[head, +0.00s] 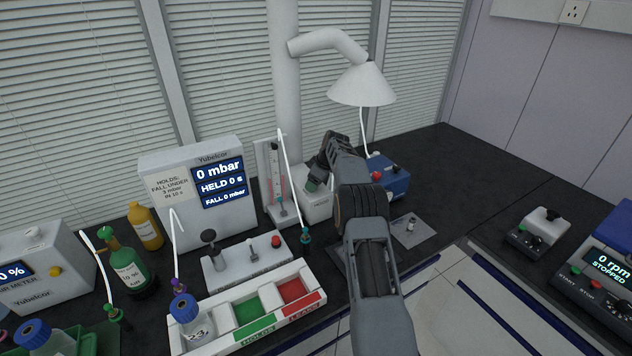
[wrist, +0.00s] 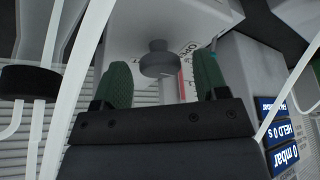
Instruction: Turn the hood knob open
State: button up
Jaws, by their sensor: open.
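The grey hood knob (wrist: 157,58) sticks out from a white box in the wrist view. My gripper (wrist: 163,72) is open, with one green finger pad on each side of the knob in the picture. Gaps show on both sides, so the pads are not touching it. In the head view my gripper (head: 317,178) is over the white box (head: 315,208), and the arm hides the knob there. The white cone hood (head: 361,85) hangs above on its bent pipe. A label beside the knob is only partly readable.
A flow tube stand (head: 270,185) stands left of the box, and a blue box with a red button (head: 392,178) right of it. White hoses rise close by. The display unit (head: 195,190) and a green and red tray (head: 250,310) are further left.

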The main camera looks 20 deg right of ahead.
jog(key=shift+r, duration=0.1)
jog(key=v, duration=1.3)
jog(key=shift+s+r+b, duration=0.2)
jog(key=shift+r+b, duration=0.05)
jog(key=shift+b, duration=0.2)
jog(key=shift+d, duration=0.15)
